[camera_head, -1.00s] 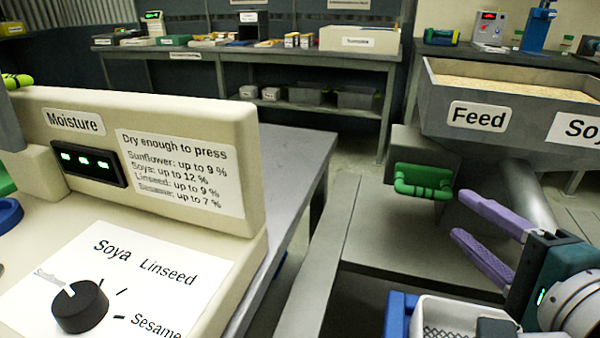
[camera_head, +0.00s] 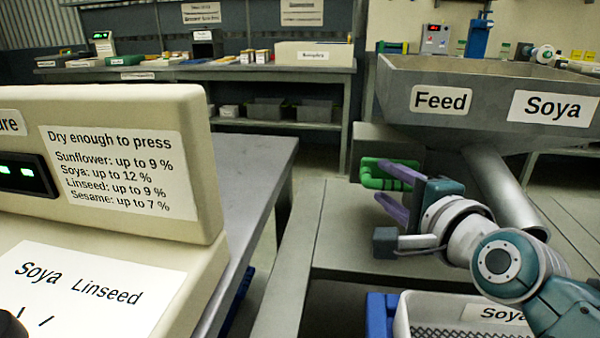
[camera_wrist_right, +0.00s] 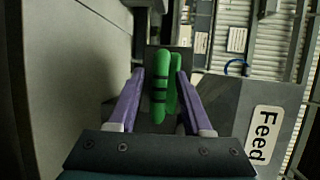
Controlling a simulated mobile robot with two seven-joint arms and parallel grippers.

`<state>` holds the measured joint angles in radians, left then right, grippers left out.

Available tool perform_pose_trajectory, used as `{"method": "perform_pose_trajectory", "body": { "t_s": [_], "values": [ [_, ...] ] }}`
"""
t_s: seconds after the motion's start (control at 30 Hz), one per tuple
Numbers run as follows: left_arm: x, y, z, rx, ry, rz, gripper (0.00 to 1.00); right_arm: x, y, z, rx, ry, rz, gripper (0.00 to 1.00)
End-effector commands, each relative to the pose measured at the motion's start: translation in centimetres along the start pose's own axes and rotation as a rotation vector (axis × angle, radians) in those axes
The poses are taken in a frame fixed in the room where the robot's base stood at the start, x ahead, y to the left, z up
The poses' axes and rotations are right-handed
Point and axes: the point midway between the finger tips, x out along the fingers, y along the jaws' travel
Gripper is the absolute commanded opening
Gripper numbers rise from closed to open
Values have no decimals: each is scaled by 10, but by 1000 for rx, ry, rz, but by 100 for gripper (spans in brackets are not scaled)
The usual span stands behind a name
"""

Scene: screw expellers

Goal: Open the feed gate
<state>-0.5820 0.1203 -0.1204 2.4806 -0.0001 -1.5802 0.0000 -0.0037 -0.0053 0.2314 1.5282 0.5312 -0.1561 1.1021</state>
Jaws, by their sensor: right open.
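The green feed gate handle (camera_head: 369,172) sits on a grey gate housing (camera_head: 368,145) at the left of the feed hopper (camera_head: 450,75). My right gripper (camera_head: 382,181) is open at the handle, with its purple fingers reaching toward it. In the right wrist view, the handle (camera_wrist_right: 160,82) lies between the two fingers (camera_wrist_right: 160,76), with a finger on each side. Small gaps seem to show, and I cannot tell whether either finger touches it. My left gripper is out of view.
A metal chute (camera_head: 505,190) slopes down from the hopper close to my right wrist. A white crate (camera_head: 405,318) marked Soya stands below. The moisture meter (camera_head: 110,150) fills the left side. A bench (camera_head: 350,68) runs along the back.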

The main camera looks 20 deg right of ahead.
Motion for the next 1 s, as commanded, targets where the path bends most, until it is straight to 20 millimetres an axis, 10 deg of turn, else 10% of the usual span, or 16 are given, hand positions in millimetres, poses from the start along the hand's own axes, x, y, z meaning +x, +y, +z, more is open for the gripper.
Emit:
{"method": "perform_pose_trajectory", "body": {
  "t_s": [0.2,0.63,1.0],
  "values": [
    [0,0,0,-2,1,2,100,0,0,0,0,0,0,50],
    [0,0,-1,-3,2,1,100,0,0,0,0,0,0,1],
    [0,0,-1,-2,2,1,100,0,0,0,0,0,0,0]
  ]
}}
